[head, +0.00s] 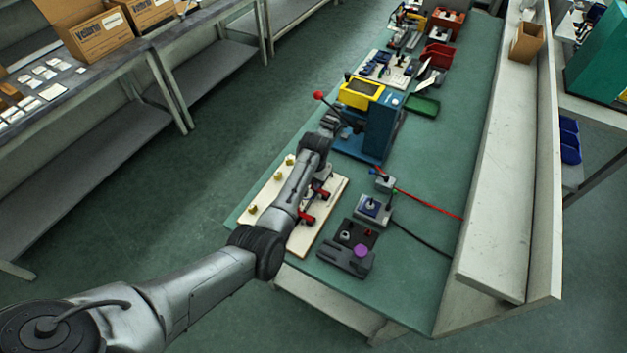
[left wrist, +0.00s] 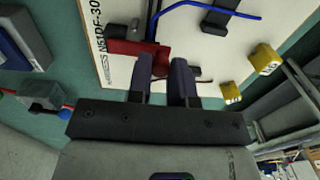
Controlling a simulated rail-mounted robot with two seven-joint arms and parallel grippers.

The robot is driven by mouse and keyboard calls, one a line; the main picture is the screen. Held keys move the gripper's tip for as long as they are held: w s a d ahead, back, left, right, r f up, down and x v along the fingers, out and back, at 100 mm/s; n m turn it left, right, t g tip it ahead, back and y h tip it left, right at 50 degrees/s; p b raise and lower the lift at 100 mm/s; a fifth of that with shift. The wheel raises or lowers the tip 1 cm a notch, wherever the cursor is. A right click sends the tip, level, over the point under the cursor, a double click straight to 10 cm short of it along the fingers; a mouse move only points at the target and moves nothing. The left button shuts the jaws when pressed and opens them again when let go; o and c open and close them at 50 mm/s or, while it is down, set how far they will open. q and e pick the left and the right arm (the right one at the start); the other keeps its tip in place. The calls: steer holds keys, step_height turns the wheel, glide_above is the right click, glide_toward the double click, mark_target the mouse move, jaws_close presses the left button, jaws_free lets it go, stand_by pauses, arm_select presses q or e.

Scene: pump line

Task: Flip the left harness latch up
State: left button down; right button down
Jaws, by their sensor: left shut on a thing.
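The pale harness board (head: 331,186) lies on the near end of the green bench. My left arm reaches across it and hides its middle. Two red latches show beside the arm, a farther one (head: 322,192) and a nearer one (head: 306,218). In the left wrist view, my left gripper (left wrist: 163,66) is low over the board (left wrist: 196,48). Its dark fingers are closed on the red end of a harness latch (left wrist: 128,48), whose wider red part lies left of the fingers. Whether the latch is raised is unclear. The right gripper is not in view.
Yellow pegs (head: 278,175) stand along the board's left side. A blue press (head: 382,126) with a red-balled lever stands just beyond. A dark fixture (head: 346,262) with a purple knob and a small grey block (head: 373,210) sit to the right. Open green bench lies right of them.

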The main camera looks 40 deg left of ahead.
mark_target(325, 192)
arm_select(q)
steer(key=shift+d+r+y+p, duration=0.25)
steer(key=shift+r+y+p, duration=0.2)
steer(key=shift+y+p, duration=0.2)
steer(key=shift+w+d+r+g+y+p, duration=0.1)
steer(key=shift+d+r+g+y+p, duration=0.25)
steer(key=shift+y+p, duration=0.45)
steer(key=shift+w+d+r+y+p, duration=0.1)
steer(key=shift+d+y+p, duration=0.3)
steer(key=shift+y, duration=0.45)
steer(key=shift+w+d+r+g+y+b, duration=0.1)
steer(key=shift+d+g+y+b, duration=0.2)
steer(key=shift+d+y, duration=0.35)
steer(key=shift+w+d+y+b, duration=0.15)
steer(key=shift+d+y+b, duration=0.25)
steer(key=shift+y+b, duration=0.5)
steer(key=d+y+b, duration=0.1)
steer(key=y+b, duration=0.1)
steer(key=d+g+y+b, duration=0.1)
steer(key=y+b, duration=0.1)
steer(key=shift+w, duration=0.15)
steer(key=shift+w+d+y+b, duration=0.1)
steer(key=shift+d+y+b, duration=0.45)
steer(key=shift+y+b, duration=0.7)
steer(key=shift+g, duration=0.25)
